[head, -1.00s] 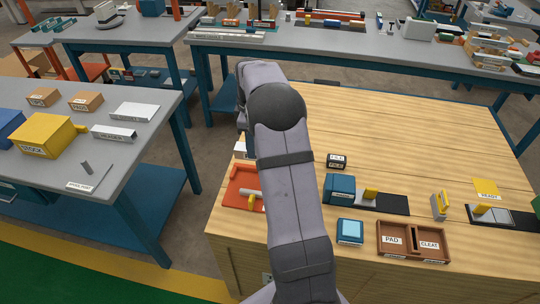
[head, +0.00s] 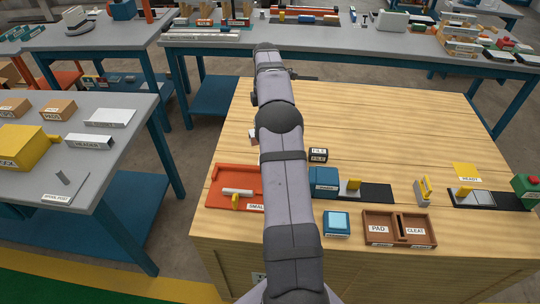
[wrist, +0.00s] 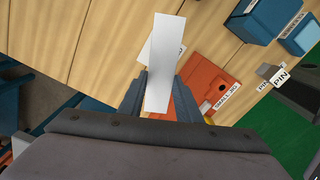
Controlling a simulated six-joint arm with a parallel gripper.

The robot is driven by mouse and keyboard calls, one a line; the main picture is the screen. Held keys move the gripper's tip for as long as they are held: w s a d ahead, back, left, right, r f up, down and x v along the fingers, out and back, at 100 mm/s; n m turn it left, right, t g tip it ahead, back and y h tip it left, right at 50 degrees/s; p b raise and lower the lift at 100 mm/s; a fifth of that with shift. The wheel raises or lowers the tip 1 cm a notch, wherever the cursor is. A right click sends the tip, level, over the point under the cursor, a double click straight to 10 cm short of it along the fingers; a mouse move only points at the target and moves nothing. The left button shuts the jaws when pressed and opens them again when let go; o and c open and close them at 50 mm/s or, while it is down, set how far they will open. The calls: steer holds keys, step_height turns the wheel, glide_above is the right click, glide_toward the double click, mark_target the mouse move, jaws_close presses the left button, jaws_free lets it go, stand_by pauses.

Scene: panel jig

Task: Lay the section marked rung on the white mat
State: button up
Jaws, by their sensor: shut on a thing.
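In the wrist view my gripper (wrist: 160,98) is shut on a long, flat, pale white section (wrist: 166,50). It stands out between the two fingers, and no marking shows on the face I see, so I cannot tell if it is the rung. Behind it a white labelled thing (wrist: 144,52) on the wooden table is mostly covered; I cannot tell whether it is the mat or whether the section touches it. In the head view a small pale thing (head: 252,136) shows left of my arm; my gripper's fingers cannot be made out there.
An orange tray (head: 222,200) with a pale rod lies at the table's left front. A blue block (head: 323,178), a blue-topped box (head: 337,222) and a brown bin (head: 400,243) stand right of my arm. The table's far middle is clear.

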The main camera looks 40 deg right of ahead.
steer(key=shift+f+p, duration=1.1)
steer(key=shift+f, duration=3.7)
steer(key=shift+f, duration=0.15)
steer(key=o, duration=1.2)
step_height(320, 180, up, 12)
steer(key=shift+r+b, duration=0.2)
steer(key=shift+b, duration=1.05)
steer(key=shift+a, duration=0.15)
